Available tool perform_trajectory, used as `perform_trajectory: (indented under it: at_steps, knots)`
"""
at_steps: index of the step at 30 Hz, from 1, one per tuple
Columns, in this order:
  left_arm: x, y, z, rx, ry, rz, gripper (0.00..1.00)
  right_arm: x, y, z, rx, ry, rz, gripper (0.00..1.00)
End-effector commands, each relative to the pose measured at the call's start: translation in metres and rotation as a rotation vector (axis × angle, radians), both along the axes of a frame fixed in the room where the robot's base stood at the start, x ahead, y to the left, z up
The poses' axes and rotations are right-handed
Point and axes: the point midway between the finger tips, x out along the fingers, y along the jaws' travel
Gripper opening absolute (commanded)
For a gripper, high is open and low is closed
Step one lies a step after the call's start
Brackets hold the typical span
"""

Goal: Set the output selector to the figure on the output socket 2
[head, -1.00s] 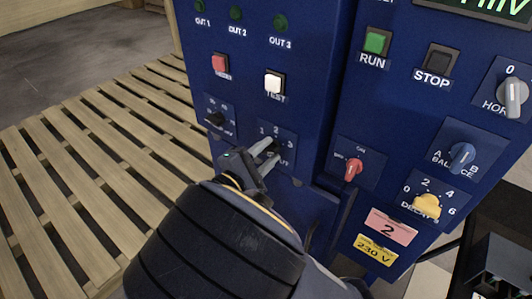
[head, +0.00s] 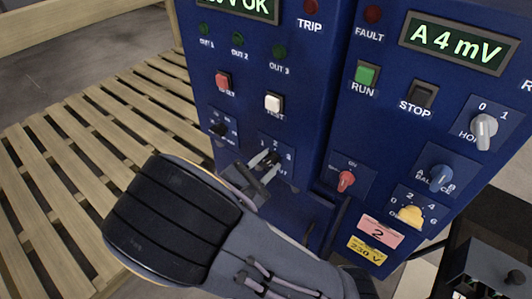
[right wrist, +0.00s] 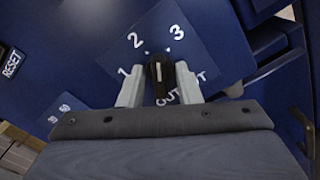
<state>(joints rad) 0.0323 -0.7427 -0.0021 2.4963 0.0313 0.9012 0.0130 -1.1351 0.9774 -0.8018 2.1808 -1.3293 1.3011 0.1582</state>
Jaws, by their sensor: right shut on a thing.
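The output selector is a small black knob with a white pointer line, on a plate marked 1, 2, 3 on the left blue cabinet. It shows in the right wrist view (right wrist: 158,68) and small in the head view (head: 268,158). My right gripper (head: 264,166) has its two grey fingers on either side of the knob, shut on it; the right wrist view shows them too (right wrist: 158,84). The pointer line appears to lie between 2 and 3, but the exact mark is hard to tell. I cannot make out an output socket 2. My left gripper is not in view.
The left cabinet has a red button (head: 223,81) and a white button (head: 274,103) above the selector. A red switch (head: 346,180), blue knob (head: 441,178) and pink label with a 2 (head: 381,231) are further right. A dark box (head: 488,272) stands at lower right.

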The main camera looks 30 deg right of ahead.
Motion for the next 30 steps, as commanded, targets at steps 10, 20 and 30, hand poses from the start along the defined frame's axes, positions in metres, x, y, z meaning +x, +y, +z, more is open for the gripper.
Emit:
perform_trajectory:
  at_steps: [10,20,30]
  knots:
    - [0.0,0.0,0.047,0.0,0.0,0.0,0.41,0.0,0.0,0.004,-0.118,0.291,-0.001,0.08]
    - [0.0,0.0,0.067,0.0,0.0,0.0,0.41,0.001,0.001,0.002,-0.192,0.471,0.0,0.08]
    - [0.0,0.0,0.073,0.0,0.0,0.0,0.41,0.002,0.001,0.0,-0.221,0.538,0.001,0.08]
